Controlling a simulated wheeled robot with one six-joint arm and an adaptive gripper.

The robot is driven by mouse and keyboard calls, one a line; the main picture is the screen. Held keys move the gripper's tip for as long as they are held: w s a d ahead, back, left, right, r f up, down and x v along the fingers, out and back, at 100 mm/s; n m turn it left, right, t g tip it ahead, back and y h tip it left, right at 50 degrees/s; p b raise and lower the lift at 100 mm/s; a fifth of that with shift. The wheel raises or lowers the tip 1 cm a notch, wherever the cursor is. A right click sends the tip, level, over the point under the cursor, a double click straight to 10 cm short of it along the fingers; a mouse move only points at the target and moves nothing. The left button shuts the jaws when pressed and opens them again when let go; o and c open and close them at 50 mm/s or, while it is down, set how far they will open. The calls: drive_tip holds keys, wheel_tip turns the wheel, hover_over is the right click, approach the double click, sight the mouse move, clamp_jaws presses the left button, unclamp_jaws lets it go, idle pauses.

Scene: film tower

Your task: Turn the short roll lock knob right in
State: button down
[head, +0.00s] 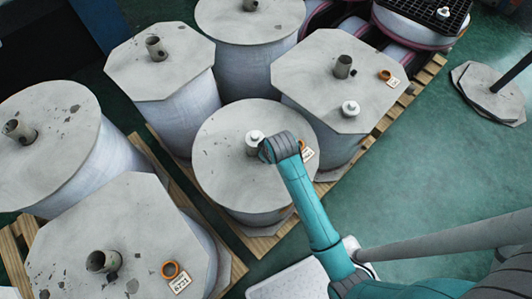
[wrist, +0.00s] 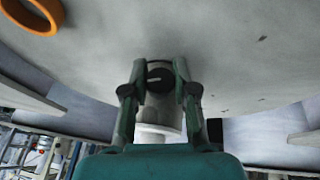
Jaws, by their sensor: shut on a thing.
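The short roll is the round one in the middle of the head view, with a grey, chipped round lid (head: 222,168). A white round fitting (head: 254,138) stands at the lid's core. In the wrist view the lock knob (wrist: 158,78) is a dark round cap with a pale line across its face. My gripper (wrist: 160,72) has one finger on each side of the knob and is shut on it. Below the knob a pale cylinder (wrist: 158,122) shows between the fingers. In the head view my wrist covers the fingers and the knob.
Taller rolls with octagonal lids stand close by, one behind right (head: 318,80) and one at front left (head: 140,225). An orange ring (wrist: 38,16) lies on the lid. Open green floor (head: 430,190) lies to the right.

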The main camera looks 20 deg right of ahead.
drive_tip(key=shift+f+m+g+y, duration=0.1)
drive_tip(key=shift+m+g+y, duration=0.3)
drive_tip(key=shift+y, duration=1.1)
drive_tip(key=shift+s, duration=0.1)
drive_tip(key=c, duration=1.2)
unclamp_jaws()
drive_tip(key=shift+d+r, duration=0.1)
drive_tip(key=shift+r, duration=0.35)
drive_tip(key=v, duration=1.1)
drive_tip(key=shift+d, duration=0.2)
